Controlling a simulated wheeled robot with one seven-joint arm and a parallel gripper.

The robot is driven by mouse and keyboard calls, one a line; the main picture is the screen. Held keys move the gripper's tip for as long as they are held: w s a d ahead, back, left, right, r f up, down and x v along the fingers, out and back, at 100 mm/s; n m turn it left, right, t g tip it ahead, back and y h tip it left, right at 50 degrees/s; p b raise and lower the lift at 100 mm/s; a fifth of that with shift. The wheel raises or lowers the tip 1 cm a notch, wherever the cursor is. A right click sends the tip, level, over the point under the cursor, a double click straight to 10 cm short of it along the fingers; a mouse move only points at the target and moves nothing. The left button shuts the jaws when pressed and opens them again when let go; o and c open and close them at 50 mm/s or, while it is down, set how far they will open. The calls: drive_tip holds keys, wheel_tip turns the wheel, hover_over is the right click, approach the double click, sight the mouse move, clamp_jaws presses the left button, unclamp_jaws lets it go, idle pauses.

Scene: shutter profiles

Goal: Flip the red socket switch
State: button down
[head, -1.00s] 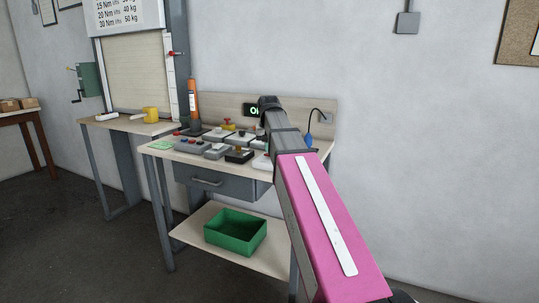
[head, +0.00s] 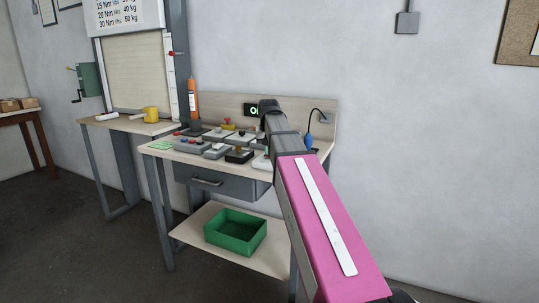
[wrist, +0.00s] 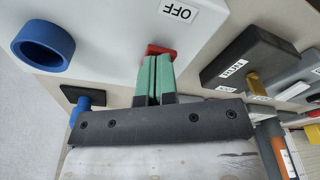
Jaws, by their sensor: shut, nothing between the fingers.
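The red switch (wrist: 160,50) shows in the wrist view on a pale box (wrist: 115,25) beside an "OFF" label (wrist: 178,11). A blue round socket ring (wrist: 43,45) sits on the same box to the left. My gripper (wrist: 158,62) is shut and empty, its green fingertips right at the red switch and covering part of it. I cannot tell whether they touch it. In the head view my arm hides the gripper and the switch; only part of a pale box (head: 261,162) shows beside the arm.
A dark box with a brass toggle (wrist: 254,82) is close on the right in the wrist view. In the head view, several control boxes stand on the workbench (head: 160,150), with an orange tube (head: 193,100) behind. A green crate (head: 235,252) sits on the lower shelf.

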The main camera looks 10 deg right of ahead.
drive_tip(key=shift+r, duration=3.5)
